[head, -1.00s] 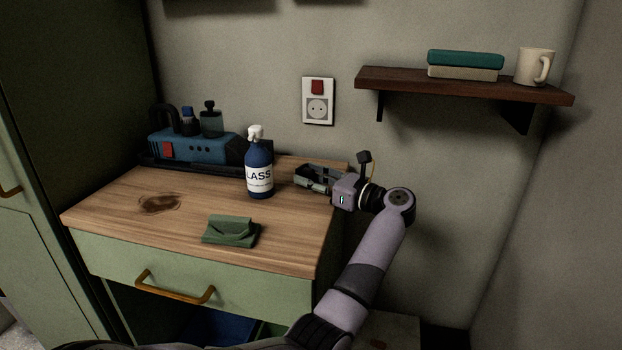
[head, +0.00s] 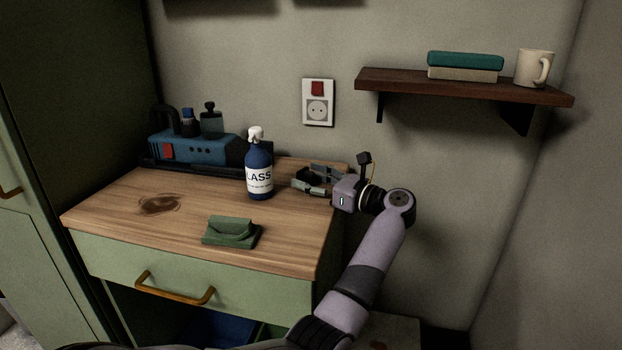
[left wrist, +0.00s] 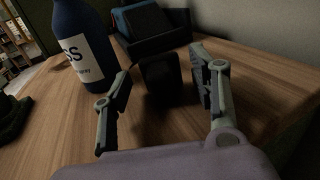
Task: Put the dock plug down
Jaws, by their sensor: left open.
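The dock plug, a dark block (left wrist: 162,78), stands on the wooden top between the spread fingers of my left gripper (left wrist: 165,78) in the left wrist view. Gaps show between it and both fingers. In the head view my left gripper (head: 306,178) is low over the back right of the top, just right of the spray bottle; it is open. The plug is small and dark there, partly hidden by the fingers. My right gripper is in neither view.
A blue spray bottle (head: 259,168) stands close to the left gripper. A blue dock-like unit (head: 190,147) with bottles is at the back left. A wall socket (head: 318,108) is above.

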